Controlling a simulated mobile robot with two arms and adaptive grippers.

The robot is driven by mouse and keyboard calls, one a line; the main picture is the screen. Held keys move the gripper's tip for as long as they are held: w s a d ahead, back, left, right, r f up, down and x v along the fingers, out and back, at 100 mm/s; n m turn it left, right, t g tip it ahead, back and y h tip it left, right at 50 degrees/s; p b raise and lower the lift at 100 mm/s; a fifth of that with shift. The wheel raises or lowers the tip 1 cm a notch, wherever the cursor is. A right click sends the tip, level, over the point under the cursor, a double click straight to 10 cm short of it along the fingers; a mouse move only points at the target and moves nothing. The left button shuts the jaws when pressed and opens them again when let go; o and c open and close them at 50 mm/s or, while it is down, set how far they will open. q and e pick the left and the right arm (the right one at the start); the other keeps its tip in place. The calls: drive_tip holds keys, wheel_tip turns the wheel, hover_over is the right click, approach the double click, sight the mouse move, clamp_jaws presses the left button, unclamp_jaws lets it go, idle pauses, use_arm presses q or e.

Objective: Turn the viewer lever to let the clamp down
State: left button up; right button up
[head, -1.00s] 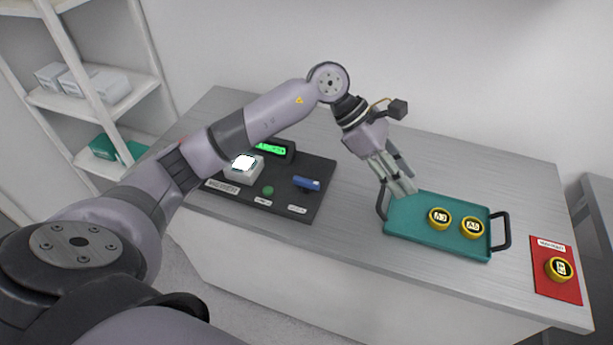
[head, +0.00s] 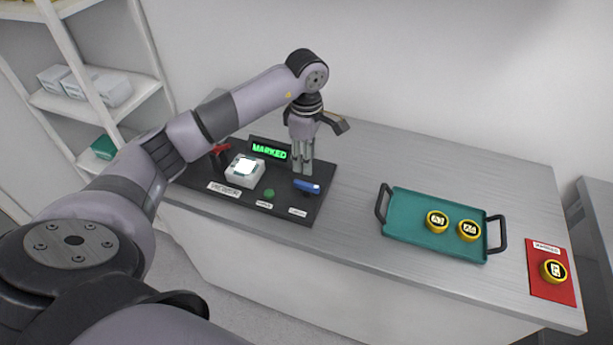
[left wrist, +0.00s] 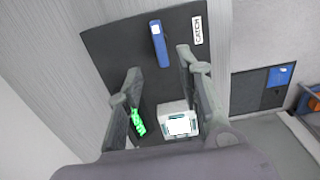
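A blue lever (head: 307,187) sits at the right of a black panel (head: 290,208); it also shows in the left wrist view (left wrist: 159,44), beside a label reading CATCH (left wrist: 197,30). A white viewer block (head: 244,170) with a bright top stands left of it, also in the left wrist view (left wrist: 178,122). A red part (head: 219,149), possibly the clamp, shows behind the block, partly hidden by my arm. My left gripper (head: 303,168) points down just behind the blue lever, apparently apart from it. In the left wrist view its fingers (left wrist: 158,62) are spread and empty.
A green display (head: 269,150) reads MARKED. A green button (head: 269,194) sits on the panel. A teal tray (head: 410,239) with two yellow-rimmed discs (head: 437,221) lies to the right. A red mat (head: 541,286) holds another disc (head: 553,271). The counter between panel and tray is clear.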

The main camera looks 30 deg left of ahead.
sight(306, 184)
use_arm(q)
wheel_tip(306, 184, down, 9)
drive_tip(key=shift+r+p, duration=0.1)
drive_tip(key=shift+p, duration=1)
drive_tip(key=shift+c, duration=0.5)
clamp_jaws()
